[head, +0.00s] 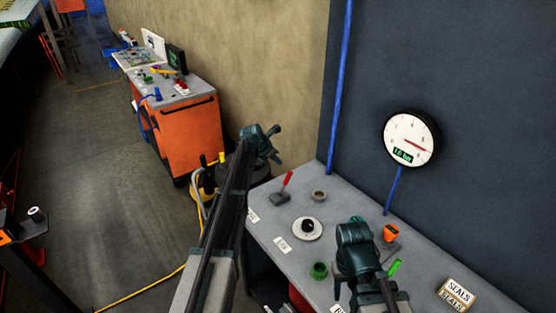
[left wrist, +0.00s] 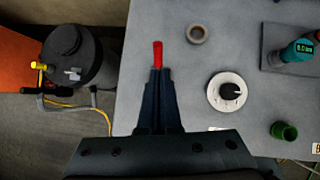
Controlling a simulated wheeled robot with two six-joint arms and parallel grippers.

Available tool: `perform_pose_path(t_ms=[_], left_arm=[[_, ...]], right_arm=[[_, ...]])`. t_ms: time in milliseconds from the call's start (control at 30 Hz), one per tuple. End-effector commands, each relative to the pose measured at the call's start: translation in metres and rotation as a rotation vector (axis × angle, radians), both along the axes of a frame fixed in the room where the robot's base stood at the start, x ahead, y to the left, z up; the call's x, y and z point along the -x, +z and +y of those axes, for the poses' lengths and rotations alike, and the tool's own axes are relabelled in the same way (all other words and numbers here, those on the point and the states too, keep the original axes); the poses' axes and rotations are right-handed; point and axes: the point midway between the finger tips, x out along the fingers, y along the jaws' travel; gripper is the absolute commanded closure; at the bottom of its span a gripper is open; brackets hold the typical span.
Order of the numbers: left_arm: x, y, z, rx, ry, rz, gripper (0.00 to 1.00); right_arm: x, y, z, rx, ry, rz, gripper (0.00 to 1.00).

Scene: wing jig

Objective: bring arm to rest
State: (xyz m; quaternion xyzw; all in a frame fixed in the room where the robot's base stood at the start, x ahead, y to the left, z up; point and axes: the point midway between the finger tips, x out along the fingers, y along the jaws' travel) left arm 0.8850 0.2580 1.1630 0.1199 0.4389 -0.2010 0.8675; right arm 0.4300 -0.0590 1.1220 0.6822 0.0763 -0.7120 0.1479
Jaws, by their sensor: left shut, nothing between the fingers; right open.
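My left arm reaches up from the bottom of the head view. Its gripper (head: 276,160) is above the back left end of the grey bench (head: 345,210). In the left wrist view the left gripper's fingers (left wrist: 158,78) are together with nothing between them.
The bench holds a white dial with a black knob (head: 307,228), a grey ring (head: 319,196), a green cup (head: 319,270), an orange-topped device (head: 390,233) and a seals box (head: 457,293). A gauge (head: 409,138) hangs behind. A dark canister (left wrist: 75,60) stands beside the bench. Open floor (head: 90,190) lies left.

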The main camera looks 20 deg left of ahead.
Motion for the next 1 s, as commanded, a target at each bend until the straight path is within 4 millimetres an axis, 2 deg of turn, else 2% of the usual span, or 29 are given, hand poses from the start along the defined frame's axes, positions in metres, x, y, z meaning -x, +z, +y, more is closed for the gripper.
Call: perform_pose_path(t_ms=[333, 467, 567, 700, 800, 1000], left_arm=[[0.001, 0.001, 0.000, -0.002, -0.002, 0.000, 1.00], [0.016, -0.008, -0.017, -0.050, -0.084, 0.001, 1.00], [0.050, -0.026, -0.050, -0.160, -0.277, 0.001, 1.00], [0.118, -0.058, -0.104, -0.368, -0.683, -0.002, 1.00], [0.169, -0.078, -0.135, -0.504, -0.992, -0.010, 1.00], [0.272, -0.115, -0.179, -0.721, -1.627, -0.038, 1.00]], right_arm=[[0.000, 0.001, 0.000, 0.000, 0.000, 0.000, 0.50], [0.000, -0.005, 0.000, 0.000, 0.000, 0.000, 0.50], [0.000, -0.017, 0.000, 0.000, 0.001, 0.000, 0.50], [0.000, -0.038, 0.000, 0.001, 0.003, 0.000, 0.50], [0.000, -0.051, 0.000, 0.001, 0.004, 0.000, 0.50], [0.000, -0.078, 0.000, 0.002, 0.007, 0.000, 0.50]])
